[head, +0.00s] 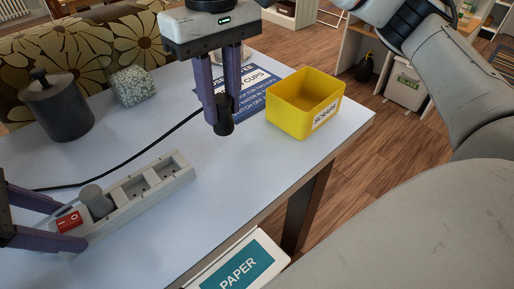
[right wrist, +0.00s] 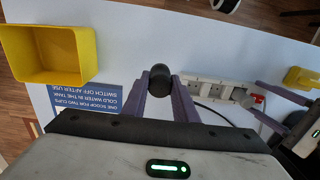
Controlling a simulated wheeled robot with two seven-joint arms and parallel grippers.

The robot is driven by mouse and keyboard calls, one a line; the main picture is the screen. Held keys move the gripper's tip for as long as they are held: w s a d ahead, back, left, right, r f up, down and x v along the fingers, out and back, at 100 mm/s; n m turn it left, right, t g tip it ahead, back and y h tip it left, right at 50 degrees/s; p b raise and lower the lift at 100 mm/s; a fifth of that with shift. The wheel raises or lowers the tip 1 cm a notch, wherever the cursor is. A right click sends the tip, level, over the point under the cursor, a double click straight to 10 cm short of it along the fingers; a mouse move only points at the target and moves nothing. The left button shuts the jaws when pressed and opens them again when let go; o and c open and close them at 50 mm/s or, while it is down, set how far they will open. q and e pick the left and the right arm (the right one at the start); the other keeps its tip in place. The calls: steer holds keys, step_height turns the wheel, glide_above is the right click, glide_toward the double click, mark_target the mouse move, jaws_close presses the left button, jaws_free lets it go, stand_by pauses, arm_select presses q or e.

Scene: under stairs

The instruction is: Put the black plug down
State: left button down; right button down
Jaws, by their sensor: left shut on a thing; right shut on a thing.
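The black plug (head: 224,125) is held upright between the fingers of my right gripper (head: 222,110), which is shut on it. It also shows between the fingertips in the right wrist view (right wrist: 160,78). I cannot tell whether its lower end touches the table. A black cable (head: 150,150) runs from it to the left across the table. The white power strip (head: 140,190) lies in front, with a grey plug (head: 97,201) in one socket, empty sockets beside it and a red switch (head: 69,221). My left gripper (head: 58,220) is shut on the strip's switch end.
A yellow SCRAPS bin (head: 288,113) and a blue printed sign (head: 250,112) are close to the right gripper. A dark lidded pot (head: 58,110) and a speckled block (head: 132,87) stand at the back left. The white tabletop (head: 225,180) is clear between strip and bin.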

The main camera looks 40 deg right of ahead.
arm_select(q)
steer(key=shift+r, duration=0.1)
arm_select(e)
steer(key=s+d, duration=0.3)
steer(key=d, duration=0.2)
steer(key=shift+s+d+f, duration=0.1)
steer(key=shift+f, duration=2.5)
steer(key=shift+d+f, duration=0.1)
steer(key=shift+f, duration=2.45)
steer(key=shift+f, duration=0.1)
steer(key=c, duration=1.4)
jaws_free()
steer(key=shift+c, duration=0.2)
step_height(320, 180, up, 12)
